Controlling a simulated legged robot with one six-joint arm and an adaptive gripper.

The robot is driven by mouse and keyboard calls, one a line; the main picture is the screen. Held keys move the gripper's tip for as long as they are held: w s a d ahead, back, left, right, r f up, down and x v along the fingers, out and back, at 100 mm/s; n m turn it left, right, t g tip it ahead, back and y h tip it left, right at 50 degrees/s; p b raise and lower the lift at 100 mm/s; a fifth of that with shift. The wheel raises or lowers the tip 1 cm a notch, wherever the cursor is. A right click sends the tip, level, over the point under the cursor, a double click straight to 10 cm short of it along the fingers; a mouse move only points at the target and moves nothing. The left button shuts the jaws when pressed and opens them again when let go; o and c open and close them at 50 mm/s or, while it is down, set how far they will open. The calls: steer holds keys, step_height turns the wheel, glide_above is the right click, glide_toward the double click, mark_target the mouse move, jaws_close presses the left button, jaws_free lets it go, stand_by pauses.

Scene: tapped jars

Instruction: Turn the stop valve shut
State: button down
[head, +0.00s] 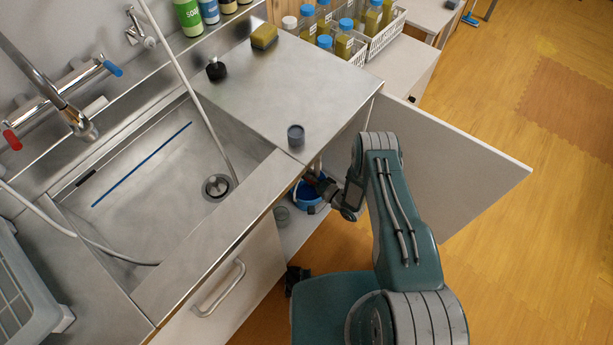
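My gripper (322,186) reaches through the open cabinet front below the sink counter. It is small and dark here, and its fingertips are partly lost under the counter edge, so I cannot tell whether it is open or shut. No stop valve can be made out; the inside of the cabinet is mostly hidden by the counter and my arm. A blue bucket (305,201) stands inside the cabinet, just below and left of my gripper in the picture.
The cabinet door (455,165) stands open right of my arm. A closed door with a handle (220,290) is on the left. The steel sink (140,170) has a hose and drain. A dark grey cup (296,136) stands near the counter edge. Floor is clear at right.

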steer(key=shift+f, duration=0.1)
steer(key=shift+f+t+y, duration=0.3)
steer(key=shift+t+y, duration=0.3)
steer(key=shift+y, duration=0.1)
steer(key=shift+f+t+y, duration=0.3)
steer(key=shift+t+y, duration=0.5)
steer(key=shift+y, duration=0.2)
steer(key=c, duration=0.5)
jaws_free()
steer(key=shift+w+a, duration=0.1)
steer(key=shift+c, duration=0.2)
steer(key=s+d+f, duration=0.2)
steer(key=s+d, duration=0.8)
steer(key=d, duration=0.3)
